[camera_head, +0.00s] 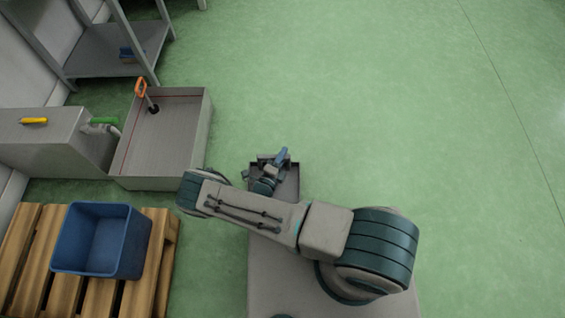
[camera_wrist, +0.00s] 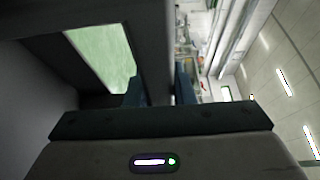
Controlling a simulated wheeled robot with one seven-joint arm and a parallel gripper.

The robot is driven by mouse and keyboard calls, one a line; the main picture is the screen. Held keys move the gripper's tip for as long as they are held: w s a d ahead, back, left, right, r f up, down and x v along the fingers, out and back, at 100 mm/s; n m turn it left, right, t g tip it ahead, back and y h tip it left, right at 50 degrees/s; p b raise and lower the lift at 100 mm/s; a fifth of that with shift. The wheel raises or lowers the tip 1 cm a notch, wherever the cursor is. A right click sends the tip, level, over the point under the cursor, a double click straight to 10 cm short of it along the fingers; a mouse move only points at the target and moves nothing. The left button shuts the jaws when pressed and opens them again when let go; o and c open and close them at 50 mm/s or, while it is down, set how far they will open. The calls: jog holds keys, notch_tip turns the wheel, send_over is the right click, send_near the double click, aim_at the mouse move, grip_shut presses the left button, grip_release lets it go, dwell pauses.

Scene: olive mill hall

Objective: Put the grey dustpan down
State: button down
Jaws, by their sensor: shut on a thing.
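The grey dustpan (camera_head: 289,183) is in my gripper (camera_head: 271,170), in front of my body in the head view. My arm and gripper cover part of it. In the wrist view the dustpan (camera_wrist: 154,40) is a large dark grey shape close to the camera, with a grey bar between the two blue fingers of my gripper (camera_wrist: 160,90). The gripper is shut on it. Green floor shows through a gap beside the bar. I cannot tell the dustpan's exact height above the floor.
A wooden pallet (camera_head: 165,255) holds a blue crate (camera_head: 129,262) at lower left. A grey open basin (camera_head: 205,125) with an orange-handled tool (camera_head: 141,88) stands left, beside a metal bench (camera_head: 45,150) and shelf rack (camera_head: 105,50). Green floor (camera_head: 400,100) is clear ahead and right.

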jog(key=shift+f+b, duration=1.15)
jog(key=shift+f, duration=0.8)
jog(key=shift+f, duration=0.2)
jog(key=c, duration=1.2)
grip_release()
jog(key=shift+d, duration=0.1)
jog(key=shift+c, duration=0.2)
jog(key=shift+r, duration=0.25)
